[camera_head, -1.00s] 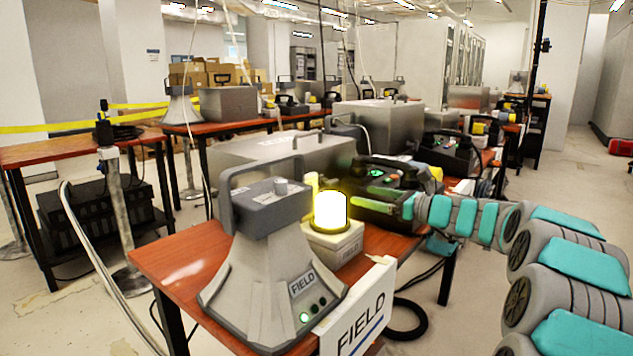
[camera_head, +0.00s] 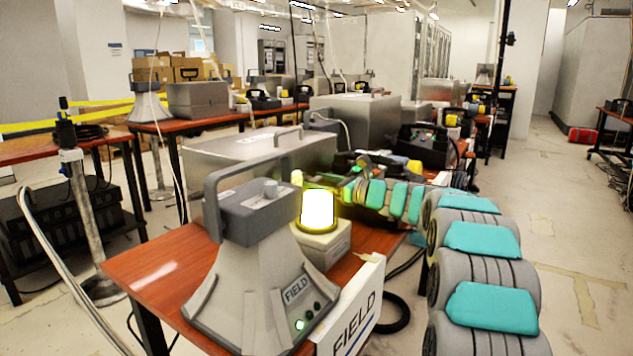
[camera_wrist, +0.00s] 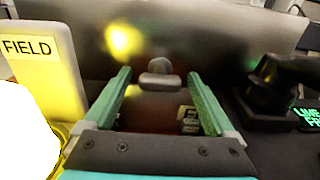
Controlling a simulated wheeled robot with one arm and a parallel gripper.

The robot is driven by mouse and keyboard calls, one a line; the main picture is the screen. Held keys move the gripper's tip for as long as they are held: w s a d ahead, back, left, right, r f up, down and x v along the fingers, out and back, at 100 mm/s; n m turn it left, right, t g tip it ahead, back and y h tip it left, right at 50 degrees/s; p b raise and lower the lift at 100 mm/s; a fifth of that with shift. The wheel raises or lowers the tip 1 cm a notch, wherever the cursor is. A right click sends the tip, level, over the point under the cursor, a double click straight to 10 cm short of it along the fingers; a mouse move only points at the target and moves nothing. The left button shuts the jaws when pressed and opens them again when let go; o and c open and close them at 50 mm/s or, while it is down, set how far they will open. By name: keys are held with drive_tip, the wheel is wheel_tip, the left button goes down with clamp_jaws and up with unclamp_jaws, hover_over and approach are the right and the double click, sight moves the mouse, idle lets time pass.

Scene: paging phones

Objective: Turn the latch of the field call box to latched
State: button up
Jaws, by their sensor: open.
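The grey metal box (camera_head: 225,150), which I take as the field call box, stands on the red-brown table behind the glowing lamp. Its front face (camera_wrist: 225,50) fills the back of the wrist view. A small grey latch (camera_wrist: 158,79), with a rounded knob above a short bar, shows at that face, roughly crosswise. My gripper (camera_wrist: 160,74) is open, with one green finger on each side of the latch. Contact cannot be told. In the head view my gripper (camera_head: 352,184) is small, beside the lamp, and the latch cannot be made out there.
The lit yellow lamp (camera_head: 318,208) on its pale FIELD base (camera_head: 325,244) stands close left of my gripper. A dark phone unit (camera_wrist: 275,90) lies close on the right. A grey FIELD horn-shaped unit (camera_head: 262,285) stands in front on the table (camera_head: 160,265).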

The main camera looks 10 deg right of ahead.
drive_tip(key=c, duration=1.4)
